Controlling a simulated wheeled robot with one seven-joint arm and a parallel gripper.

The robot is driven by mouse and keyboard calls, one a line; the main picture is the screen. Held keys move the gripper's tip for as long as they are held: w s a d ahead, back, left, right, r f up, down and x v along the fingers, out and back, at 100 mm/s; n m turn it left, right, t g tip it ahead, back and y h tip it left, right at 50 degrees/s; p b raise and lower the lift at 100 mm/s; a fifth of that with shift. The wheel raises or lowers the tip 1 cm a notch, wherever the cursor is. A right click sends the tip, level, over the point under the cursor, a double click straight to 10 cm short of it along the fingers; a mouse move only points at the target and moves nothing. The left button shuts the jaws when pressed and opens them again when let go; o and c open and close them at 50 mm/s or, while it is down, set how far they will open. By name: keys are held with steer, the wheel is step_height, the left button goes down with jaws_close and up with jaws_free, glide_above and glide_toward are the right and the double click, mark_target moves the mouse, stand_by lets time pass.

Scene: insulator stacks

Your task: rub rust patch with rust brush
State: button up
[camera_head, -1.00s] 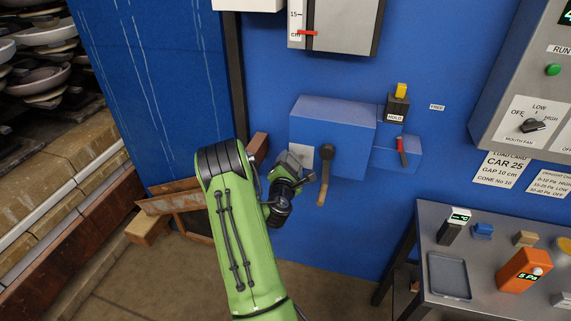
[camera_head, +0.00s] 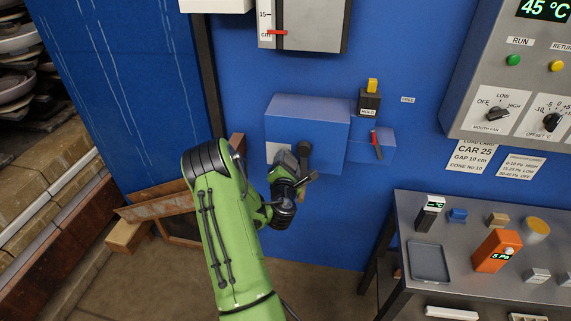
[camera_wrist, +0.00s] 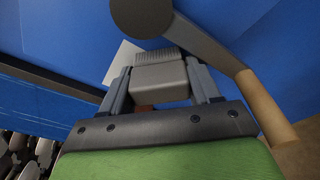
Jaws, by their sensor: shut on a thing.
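My gripper (camera_wrist: 158,84) is shut on the rust brush (camera_wrist: 160,78), a grey block with a row of dark bristles at its far end. The bristles point at the blue wall box (camera_head: 310,121) and lie close to a pale panel (camera_wrist: 122,62) on it. I cannot tell whether they touch. In the head view my gripper (camera_head: 292,180) is in front of the box's lower part, beside the dark crank (camera_head: 304,151). The crank's hub (camera_wrist: 141,15) and wooden handle (camera_wrist: 264,108) show large in the wrist view. I cannot make out a rust patch.
The crank arm passes close to the right of my gripper. A red lever (camera_head: 376,144) and a HOLD block (camera_head: 369,103) are farther right. A metal table (camera_head: 467,278) with small items stands at the right. Boards (camera_head: 160,205) lean at the lower left.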

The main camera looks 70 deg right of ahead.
steer(key=shift+w+a, duration=0.55)
steer(key=shift+w, duration=3.2)
steer(key=shift+s+d+r+p, duration=0.1)
steer(key=shift+s+d+r, duration=0.05)
steer(key=shift+s, duration=1.1)
steer(key=shift+s+d+r+p, duration=0.1)
steer(key=shift+s+d, duration=0.1)
steer(key=shift+s, duration=1.1)
steer(key=shift+s+d+r+p, duration=0.1)
steer(key=shift+s+d+r, duration=0.05)
steer(key=shift+s, duration=1.1)
steer(key=a+b, duration=0.6)
steer(key=shift+s+b, duration=0.3)
steer(key=shift+s, duration=0.15)
